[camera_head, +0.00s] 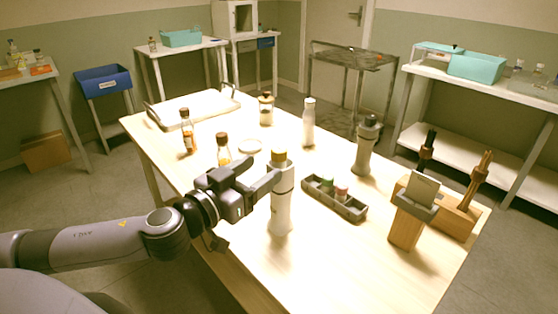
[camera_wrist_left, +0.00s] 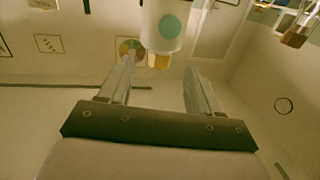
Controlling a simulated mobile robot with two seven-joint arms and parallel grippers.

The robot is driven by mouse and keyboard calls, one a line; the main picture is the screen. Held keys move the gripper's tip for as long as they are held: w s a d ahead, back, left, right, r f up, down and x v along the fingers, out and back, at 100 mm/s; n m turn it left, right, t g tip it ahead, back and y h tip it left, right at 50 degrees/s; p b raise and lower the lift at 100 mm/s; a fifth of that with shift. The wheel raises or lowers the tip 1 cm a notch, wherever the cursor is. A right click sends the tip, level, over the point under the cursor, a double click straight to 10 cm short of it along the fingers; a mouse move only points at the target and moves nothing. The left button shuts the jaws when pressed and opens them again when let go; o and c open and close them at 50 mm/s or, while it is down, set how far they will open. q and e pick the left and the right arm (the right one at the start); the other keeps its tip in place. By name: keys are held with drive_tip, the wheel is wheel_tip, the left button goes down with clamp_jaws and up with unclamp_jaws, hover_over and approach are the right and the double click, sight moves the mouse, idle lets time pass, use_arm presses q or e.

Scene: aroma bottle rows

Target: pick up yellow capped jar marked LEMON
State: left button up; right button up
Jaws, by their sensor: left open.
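A tall white jar with a yellow cap (camera_head: 281,212) stands upright on the table. No word on it is readable in the head view. My left gripper (camera_head: 270,178) is at its upper part, with the fingers close to the jar just below the cap. In the left wrist view the jar (camera_wrist_left: 166,25) appears upside down, with a teal round mark and the yellow cap between the lines of the fingers. The fingers (camera_wrist_left: 160,68) are apart with a gap on both sides, so the gripper is open and empty. My right gripper is not in view.
A grey rack (camera_head: 350,210) with small capped jars stands right of the jar. Amber bottles (camera_head: 188,133) stand behind left, a white bottle (camera_head: 308,125) and a grey bottle (camera_head: 366,148) behind right. A wooden block holder (camera_head: 457,217) is at the right. The front table area is clear.

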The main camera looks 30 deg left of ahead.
sight(273, 157)
use_arm(q)
drive_tip(key=shift+w+r, duration=0.2)
drive_tip(key=shift+w, duration=0.1)
drive_tip(key=shift+w+d+f+p, duration=0.15)
drive_tip(key=shift+w+p, duration=0.25)
drive_tip(key=shift+w, duration=0.25)
drive_tip(key=shift+w+d+r+p, duration=0.15)
drive_tip(key=shift+w+p, duration=0.3)
drive_tip(key=shift+w, duration=0.6)
drive_tip(key=shift+w+d+r+p, duration=0.15)
drive_tip(key=shift+w+p, duration=0.3)
drive_tip(key=shift+w, duration=0.6)
drive_tip(key=shift+w+d+f, duration=0.1)
drive_tip(key=shift+w+f, duration=0.05)
drive_tip(key=shift+w, duration=0.35)
drive_tip(key=c, duration=1)
